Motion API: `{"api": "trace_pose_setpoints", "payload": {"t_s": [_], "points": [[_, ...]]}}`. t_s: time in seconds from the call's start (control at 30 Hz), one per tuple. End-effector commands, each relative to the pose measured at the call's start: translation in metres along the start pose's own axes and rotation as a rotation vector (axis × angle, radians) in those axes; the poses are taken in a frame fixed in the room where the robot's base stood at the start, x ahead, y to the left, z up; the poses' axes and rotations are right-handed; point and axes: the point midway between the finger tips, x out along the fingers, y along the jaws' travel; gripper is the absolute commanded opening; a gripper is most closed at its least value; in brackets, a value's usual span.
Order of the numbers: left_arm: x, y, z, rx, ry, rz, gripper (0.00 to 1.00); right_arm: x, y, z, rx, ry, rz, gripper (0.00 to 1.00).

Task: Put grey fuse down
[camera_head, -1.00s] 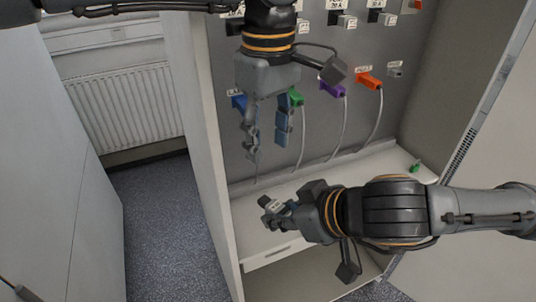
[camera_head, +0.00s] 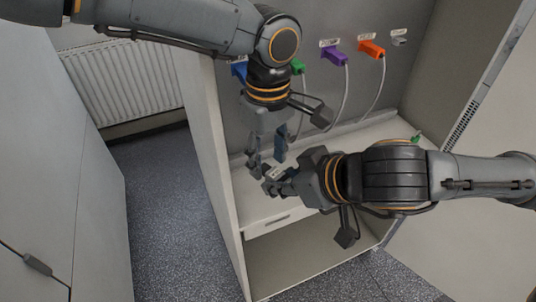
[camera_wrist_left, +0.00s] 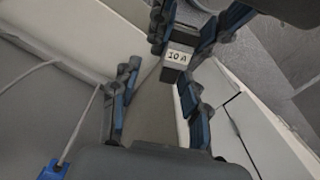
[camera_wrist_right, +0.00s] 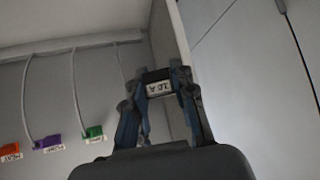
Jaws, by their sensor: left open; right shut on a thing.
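The grey fuse (camera_head: 275,173), labelled 10 A, is held in the air by my right gripper (camera_head: 272,182) above the white shelf. Its label shows in the left wrist view (camera_wrist_left: 179,57) and the right wrist view (camera_wrist_right: 158,88). The right fingers are shut on it from both sides. My left gripper (camera_head: 267,158) is open, pointing down just above and beside the fuse. In the left wrist view its fingers (camera_wrist_left: 158,85) have nothing between them, and the fuse is beyond their tips. I cannot tell whether the left fingers touch it.
The white shelf (camera_head: 258,218) lies below, with a small green object (camera_head: 416,139) at its back right. Blue (camera_head: 240,70), green (camera_head: 298,66), purple (camera_head: 333,54) and orange (camera_head: 372,48) plugs with cables hang on the back panel. A cabinet side wall stands left.

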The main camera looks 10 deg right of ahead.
Motion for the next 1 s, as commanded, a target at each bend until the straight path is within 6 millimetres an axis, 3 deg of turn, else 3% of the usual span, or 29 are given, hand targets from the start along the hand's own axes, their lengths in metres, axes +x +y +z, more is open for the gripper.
{"api": "trace_pose_setpoints", "payload": {"t_s": [0.1,0.3,0.43,0.47,0.57,1.0], "points": [[-0.0001,0.0,0.0001,0.0,0.0,0.0,0.41,-0.0001,0.0,-0.0002,0.0,0.001,0.0,0.08],[-0.0005,0.0008,0.0002,0.001,0.0,0.003,0.0,-0.0002,-0.0011,-0.0003,-0.001,0.001,-0.003,0.08],[-0.0011,0.002,0.0005,0.001,-0.001,0.007,0.0,-0.0005,-0.003,-0.0006,-0.004,0.003,-0.009,0.09],[-0.0013,0.0024,0.0005,0.001,-0.001,0.009,0.0,-0.0006,-0.0035,-0.0007,-0.004,0.004,-0.01,0.3],[-0.0014,0.0025,0.0007,0.001,-0.001,0.009,0.0,-0.0007,-0.0038,-0.0008,-0.005,0.004,-0.011,0.51],[-0.0006,0.0006,0.0002,0.001,0.0,0.002,0.0,0.0001,-0.0008,0.0008,0.006,-0.002,-0.005,0.53]]}}
